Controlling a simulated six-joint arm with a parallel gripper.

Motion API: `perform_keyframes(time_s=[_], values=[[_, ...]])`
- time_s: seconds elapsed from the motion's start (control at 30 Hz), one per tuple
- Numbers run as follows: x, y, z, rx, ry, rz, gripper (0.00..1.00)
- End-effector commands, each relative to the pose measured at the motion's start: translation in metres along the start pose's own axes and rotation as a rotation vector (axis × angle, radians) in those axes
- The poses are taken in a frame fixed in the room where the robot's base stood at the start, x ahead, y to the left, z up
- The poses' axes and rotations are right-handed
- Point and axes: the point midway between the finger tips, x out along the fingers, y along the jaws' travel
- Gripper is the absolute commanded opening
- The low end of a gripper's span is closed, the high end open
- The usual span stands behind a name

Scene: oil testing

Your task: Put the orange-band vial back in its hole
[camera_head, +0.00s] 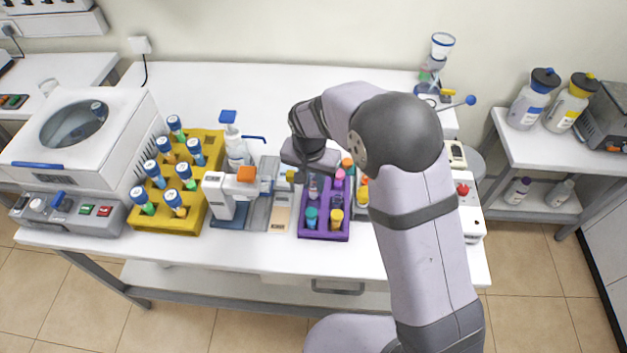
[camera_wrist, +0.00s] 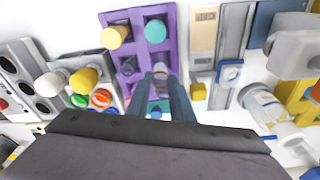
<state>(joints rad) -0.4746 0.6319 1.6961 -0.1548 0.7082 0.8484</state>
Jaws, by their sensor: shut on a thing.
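My gripper (camera_wrist: 161,82) is over the purple rack (camera_wrist: 138,48), with its fingers closed on a small clear vial (camera_wrist: 160,69). An orange band on this vial cannot be made out. The vial is at or just above the rack's middle; whether its lower end is inside a hole cannot be told. In the head view, my gripper (camera_head: 314,176) is above the back left part of the purple rack (camera_head: 324,236). A teal-capped vial (camera_head: 311,214) and a yellow-capped vial (camera_head: 336,216) stand in the front holes.
A yellow rack (camera_head: 213,148) of blue-capped vials and a white centrifuge (camera_head: 120,135) stand to the left. A small white device with an orange top (camera_head: 246,174) is left of the purple rack. An orange-ringed cap (camera_wrist: 101,98) shows beside the rack in the wrist view.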

Motion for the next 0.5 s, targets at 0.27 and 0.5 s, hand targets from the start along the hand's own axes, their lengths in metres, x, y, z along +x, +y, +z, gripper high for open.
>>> perform_keyframes(time_s=[0.27,0.5], values=[[0.013,0.0,0.002,0.0,0.001,0.0,0.0],[0.014,0.0,0.002,0.0,0.0,0.0,0.0]])
